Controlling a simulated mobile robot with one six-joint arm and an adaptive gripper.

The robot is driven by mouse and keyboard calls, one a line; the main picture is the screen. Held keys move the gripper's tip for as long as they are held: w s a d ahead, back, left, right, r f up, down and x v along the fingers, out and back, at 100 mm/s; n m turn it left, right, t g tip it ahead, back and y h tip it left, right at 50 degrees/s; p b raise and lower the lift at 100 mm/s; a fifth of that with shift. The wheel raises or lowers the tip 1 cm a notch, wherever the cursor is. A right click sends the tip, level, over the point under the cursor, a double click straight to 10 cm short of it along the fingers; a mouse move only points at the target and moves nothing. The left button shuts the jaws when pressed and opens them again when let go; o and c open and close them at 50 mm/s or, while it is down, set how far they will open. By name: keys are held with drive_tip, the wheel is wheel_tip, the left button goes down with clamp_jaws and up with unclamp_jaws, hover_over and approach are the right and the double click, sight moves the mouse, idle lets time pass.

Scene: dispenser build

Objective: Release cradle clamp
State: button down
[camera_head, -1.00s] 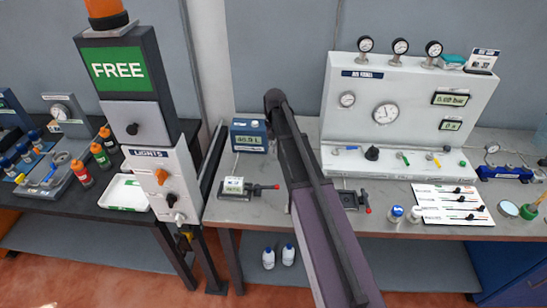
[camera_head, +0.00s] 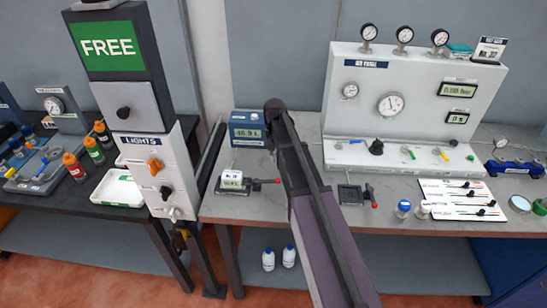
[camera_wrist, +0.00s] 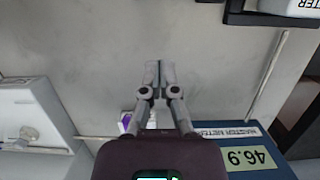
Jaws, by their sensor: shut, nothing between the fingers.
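My gripper (camera_wrist: 160,72) is shut and empty, its fingertips together above bare grey bench in the wrist view. In the head view it is hidden behind my arm. The left cradle clamp (camera_head: 256,184) has a dark body and a red-tipped handle, beside a white display unit (camera_head: 231,180) sitting in its cradle. A dark cradle edge (camera_wrist: 250,18) with a white unit (camera_wrist: 300,8) shows at the wrist view's top right, apart from the fingers. A second, empty cradle (camera_head: 350,194) with a red-tipped handle stands right of my arm.
The blue master meter (camera_head: 246,130) stands behind the left cradle and close to my gripper in the wrist view (camera_wrist: 225,137). A white gauge panel (camera_head: 420,100) stands at the bench's back right. Small jars (camera_head: 402,208) stand near the front edge.

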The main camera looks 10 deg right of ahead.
sight(262, 182)
drive_tip(key=b+x, duration=0.2)
drive_tip(key=shift+s+f, duration=0.1)
drive_tip(key=shift+f, duration=0.15)
drive_tip(key=s, duration=0.1)
drive_tip(key=s+a, duration=0.1)
drive_tip(key=s, duration=0.1)
drive_tip(key=shift+s+f, duration=0.15)
drive_tip(key=shift+f, duration=0.05)
drive_tip(key=shift+s+a, duration=0.1)
drive_tip(key=shift+s, duration=0.1)
drive_tip(key=shift+a, duration=0.15)
drive_tip(key=shift+s, duration=0.15)
drive_tip(key=shift+d+m, duration=0.2)
drive_tip(key=shift+m, duration=0.2)
